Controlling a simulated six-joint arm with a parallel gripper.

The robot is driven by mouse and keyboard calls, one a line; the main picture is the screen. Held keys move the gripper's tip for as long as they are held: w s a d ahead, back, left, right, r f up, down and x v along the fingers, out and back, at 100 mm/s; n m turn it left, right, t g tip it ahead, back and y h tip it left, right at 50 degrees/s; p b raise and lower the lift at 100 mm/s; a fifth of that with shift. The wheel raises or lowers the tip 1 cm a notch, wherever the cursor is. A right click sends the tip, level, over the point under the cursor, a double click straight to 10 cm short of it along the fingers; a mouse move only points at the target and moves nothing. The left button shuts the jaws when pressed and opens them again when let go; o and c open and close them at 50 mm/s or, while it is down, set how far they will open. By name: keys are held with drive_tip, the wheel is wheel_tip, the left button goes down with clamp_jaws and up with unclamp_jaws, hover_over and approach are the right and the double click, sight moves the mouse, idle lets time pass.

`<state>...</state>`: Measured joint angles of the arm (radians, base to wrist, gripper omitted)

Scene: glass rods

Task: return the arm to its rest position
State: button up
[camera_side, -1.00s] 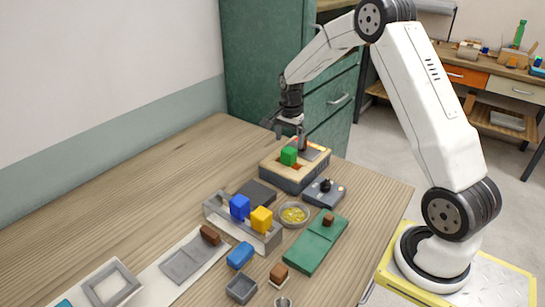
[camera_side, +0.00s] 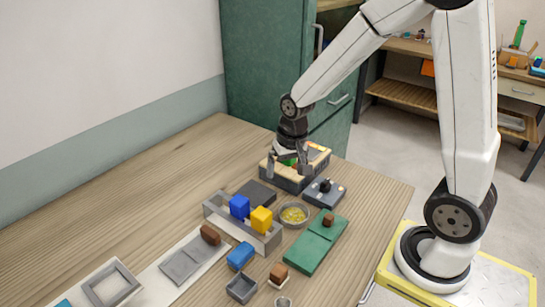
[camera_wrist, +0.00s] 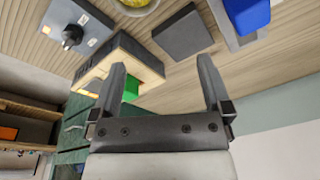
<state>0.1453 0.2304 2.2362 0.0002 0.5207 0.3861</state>
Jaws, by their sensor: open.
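My gripper (camera_side: 287,168) is open and empty, pointing down in front of the wood-topped box (camera_side: 318,165) in the side view. The fingers partly hide the box and the green block (camera_side: 289,162) on it. In the wrist view my gripper (camera_wrist: 161,65) has its two fingers spread wide with nothing between them. The green block (camera_wrist: 131,88) shows there just past the left finger, with the box (camera_wrist: 122,58) behind it. My upper arm runs out of the top of the side view.
A grey holder (camera_side: 225,222) carries a blue block (camera_side: 240,206) and a yellow block (camera_side: 261,219). A dark pad (camera_side: 257,193), a knob unit (camera_side: 324,192), a bowl (camera_side: 294,215) and a green board (camera_side: 316,243) lie nearby.

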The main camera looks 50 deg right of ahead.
drive_tip(key=s+a+n, duration=0.5)
drive_tip(key=s+n, duration=0.1)
drive_tip(key=s, duration=0.2)
drive_tip(key=shift+a+f+t, duration=0.15)
drive_tip(key=shift+f+t, duration=0.05)
drive_tip(key=shift+t, duration=0.2)
